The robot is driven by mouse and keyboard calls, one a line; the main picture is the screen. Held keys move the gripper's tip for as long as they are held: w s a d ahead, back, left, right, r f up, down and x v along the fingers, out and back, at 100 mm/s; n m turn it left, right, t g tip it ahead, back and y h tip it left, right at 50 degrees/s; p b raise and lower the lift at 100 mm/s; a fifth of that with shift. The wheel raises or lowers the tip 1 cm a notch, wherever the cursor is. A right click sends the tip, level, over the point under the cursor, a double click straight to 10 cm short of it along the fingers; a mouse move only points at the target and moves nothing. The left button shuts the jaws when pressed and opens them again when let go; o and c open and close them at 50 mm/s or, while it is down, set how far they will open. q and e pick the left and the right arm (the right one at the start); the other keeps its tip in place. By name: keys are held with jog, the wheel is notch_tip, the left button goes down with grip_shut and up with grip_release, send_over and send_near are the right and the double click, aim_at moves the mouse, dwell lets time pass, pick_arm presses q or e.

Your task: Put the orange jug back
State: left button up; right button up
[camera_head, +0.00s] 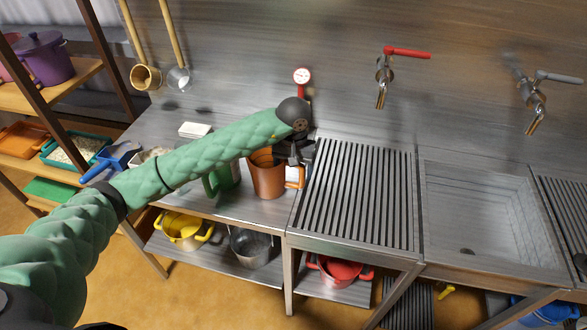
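The orange jug (267,180) stands upright on the steel counter, left of the ribbed drainboard. Its handle (296,177) points right. My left arm reaches across from the left, and my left gripper (297,156) is at the jug's right side, by the rim and the top of the handle. The gripper's fingers are small and dark, and the wrist partly covers them. I cannot tell whether they grip the jug. The arm hides part of the jug's rim. My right gripper cannot be made out.
A green jug (222,180) stands just left of the orange one, partly behind my arm. A blue scoop (112,158) and a white block (195,130) are further left. The drainboard (360,195) is clear, with a sink (485,215) to its right. Pots sit on the shelf below.

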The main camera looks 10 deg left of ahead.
pick_arm(q)
jog(key=shift+o, duration=0.5)
pick_arm(e)
jog(key=shift+s, duration=0.15)
pick_arm(q)
jog(key=shift+r+p, duration=0.2)
jog(key=shift+p, duration=0.1)
jog(key=shift+r, duration=0.1)
jog(key=shift+r+b, duration=0.25)
jog(key=shift+b, duration=0.15)
jog(key=shift+r+b, duration=0.3)
jog(key=shift+r, duration=0.25)
notch_tip(320, 180, up, 10)
jog(key=b, duration=0.4)
pick_arm(e)
jog(key=w+a+r, duration=0.1)
jog(key=a+r, duration=0.1)
jog(key=r, duration=0.4)
jog(key=w+a+r, duration=0.1)
jog(key=w+r, duration=0.1)
jog(key=r, duration=0.5)
jog(key=shift+w+a+g, duration=0.15)
jog(key=shift+a+g, duration=0.15)
jog(key=shift+a, duration=0.05)
